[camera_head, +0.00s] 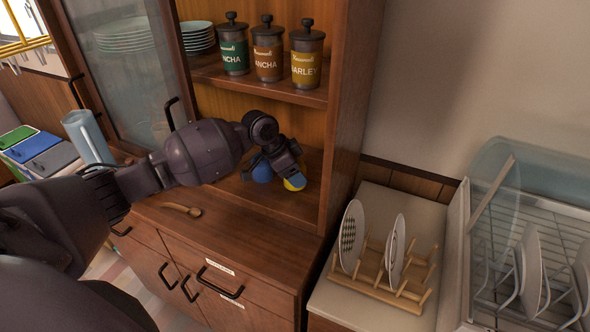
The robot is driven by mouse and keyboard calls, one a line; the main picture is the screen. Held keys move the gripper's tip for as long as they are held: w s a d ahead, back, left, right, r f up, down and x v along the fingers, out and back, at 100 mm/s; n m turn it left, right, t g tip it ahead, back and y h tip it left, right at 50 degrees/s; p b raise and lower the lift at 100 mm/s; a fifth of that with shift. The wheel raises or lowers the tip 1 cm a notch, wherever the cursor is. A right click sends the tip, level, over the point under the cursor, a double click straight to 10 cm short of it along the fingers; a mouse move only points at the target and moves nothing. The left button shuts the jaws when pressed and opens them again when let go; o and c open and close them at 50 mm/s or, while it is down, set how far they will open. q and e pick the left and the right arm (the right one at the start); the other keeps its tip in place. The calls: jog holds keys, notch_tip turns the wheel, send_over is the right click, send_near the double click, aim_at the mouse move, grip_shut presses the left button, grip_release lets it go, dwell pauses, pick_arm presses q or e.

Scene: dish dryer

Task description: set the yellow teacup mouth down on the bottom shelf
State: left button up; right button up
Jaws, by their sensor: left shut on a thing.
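My left arm reaches in from the left across the cabinet counter. Its gripper (281,165) is at the bottom shelf (283,203) of the wooden cabinet, shut on the yellow teacup (296,182). Only a small part of the yellow teacup shows below the fingers, so I cannot tell which way its mouth faces or whether it touches the shelf. A blue cup (262,173) is just left of it, also partly hidden by the gripper. My right gripper is not in view.
Labelled canisters (268,52) and stacked plates (198,38) stand on the shelf above. A wooden spoon (181,209) lies on the counter. To the right are a wooden plate rack (377,289) with two plates and a dish dryer (492,240). The cabinet's right side wall (350,110) is close to the gripper.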

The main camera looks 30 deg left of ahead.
pick_arm(q)
jog(key=shift+f, duration=0.25)
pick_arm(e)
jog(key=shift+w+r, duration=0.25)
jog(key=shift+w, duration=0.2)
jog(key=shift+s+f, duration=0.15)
